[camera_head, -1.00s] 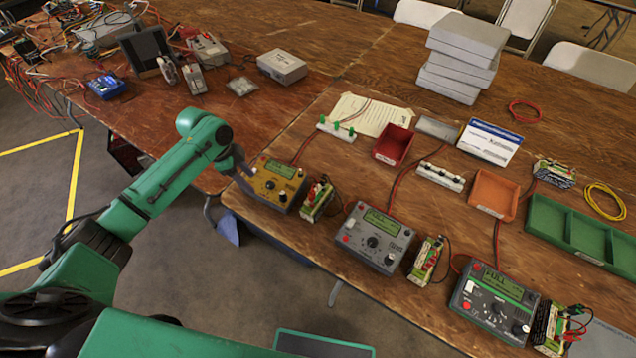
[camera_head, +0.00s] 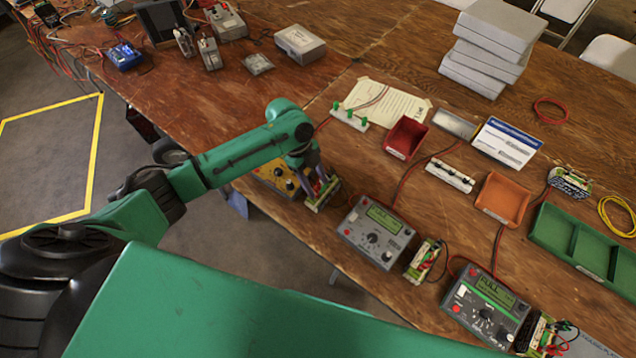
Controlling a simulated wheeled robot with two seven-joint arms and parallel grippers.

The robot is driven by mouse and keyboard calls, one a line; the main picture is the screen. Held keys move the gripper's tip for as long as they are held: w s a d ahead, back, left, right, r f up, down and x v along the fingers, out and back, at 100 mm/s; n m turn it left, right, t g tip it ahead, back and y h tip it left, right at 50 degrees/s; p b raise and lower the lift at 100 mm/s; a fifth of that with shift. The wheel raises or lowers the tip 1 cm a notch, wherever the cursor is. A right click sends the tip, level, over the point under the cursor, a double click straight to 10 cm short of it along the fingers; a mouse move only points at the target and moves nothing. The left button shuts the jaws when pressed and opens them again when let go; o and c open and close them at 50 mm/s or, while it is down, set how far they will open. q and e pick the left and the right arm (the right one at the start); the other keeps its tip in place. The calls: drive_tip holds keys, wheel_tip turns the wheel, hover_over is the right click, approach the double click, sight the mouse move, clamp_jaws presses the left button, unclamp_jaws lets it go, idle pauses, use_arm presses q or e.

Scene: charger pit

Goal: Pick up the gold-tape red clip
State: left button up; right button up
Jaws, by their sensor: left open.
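My left gripper (camera_head: 317,186) is open and points down over the small battery pack (camera_head: 323,198) beside the yellow charger (camera_head: 271,178). The gripper and wrist cover much of that pack and part of the charger. The gold-tape red clip cannot be made out; any clip at that pack is hidden or too small to tell. Whether the fingers touch the pack cannot be told. Another pack (camera_head: 424,261) stands right of the grey middle charger (camera_head: 374,233). A third pack (camera_head: 532,336) is by the dark charger marked FULL (camera_head: 487,306). My right gripper is not in view.
A white strip with green clips (camera_head: 350,118), a red bin (camera_head: 405,137), a white strip with dark clips (camera_head: 450,176), an orange bin (camera_head: 502,198) and a green tray (camera_head: 571,234) stand behind the chargers. Red and black leads cross the wooden table.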

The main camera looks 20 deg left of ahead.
sight(317, 185)
use_arm(q)
drive_tip(key=shift+x, duration=0.8)
drive_tip(key=shift+s, duration=0.1)
clamp_jaws()
drive_tip(key=shift+r, duration=0.1)
wheel_tip(317, 185, up, 20)
drive_tip(key=b, duration=0.2)
